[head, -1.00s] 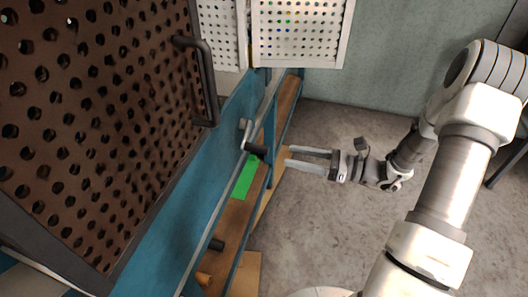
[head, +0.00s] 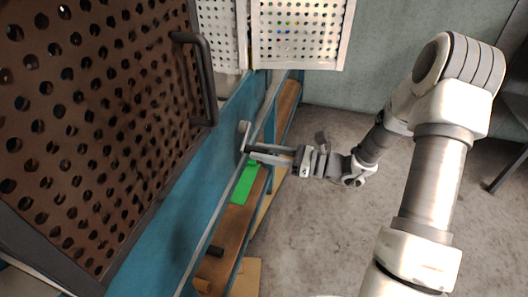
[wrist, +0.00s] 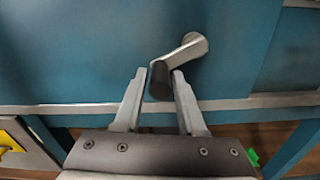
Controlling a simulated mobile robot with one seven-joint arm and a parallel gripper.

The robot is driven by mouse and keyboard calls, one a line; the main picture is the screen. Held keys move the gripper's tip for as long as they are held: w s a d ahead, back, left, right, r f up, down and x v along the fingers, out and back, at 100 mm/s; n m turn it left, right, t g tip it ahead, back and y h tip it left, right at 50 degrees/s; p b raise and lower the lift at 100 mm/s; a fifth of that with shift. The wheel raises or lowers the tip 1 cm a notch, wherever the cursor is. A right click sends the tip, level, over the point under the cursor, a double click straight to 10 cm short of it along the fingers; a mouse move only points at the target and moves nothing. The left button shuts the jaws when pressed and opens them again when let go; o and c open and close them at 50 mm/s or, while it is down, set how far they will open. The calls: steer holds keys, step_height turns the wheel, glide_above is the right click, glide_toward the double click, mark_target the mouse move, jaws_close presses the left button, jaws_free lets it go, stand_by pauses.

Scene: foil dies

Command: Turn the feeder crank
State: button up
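The feeder crank (head: 243,135) is a pale metal arm on the blue machine side, with a dark cylindrical handle. In the wrist view, the crank's metal arm (wrist: 186,48) runs up and right from its black handle (wrist: 160,80). My gripper (head: 250,152) is at the handle, coming from the right. In the wrist view, my gripper's fingertips (wrist: 160,73) lie on either side of the handle, very close against it. The fingers look drawn in on it. In the head view the fingers mostly hide the handle.
A brown perforated door (head: 100,120) with a dark handle (head: 205,85) stands at the left. A white perforated panel (head: 300,35) hangs behind. A green strip (head: 243,185) lies on the wooden shelf (head: 232,225) below the crank. Open floor (head: 320,230) lies to the right.

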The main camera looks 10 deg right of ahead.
jaws_close()
stand_by(1.1)
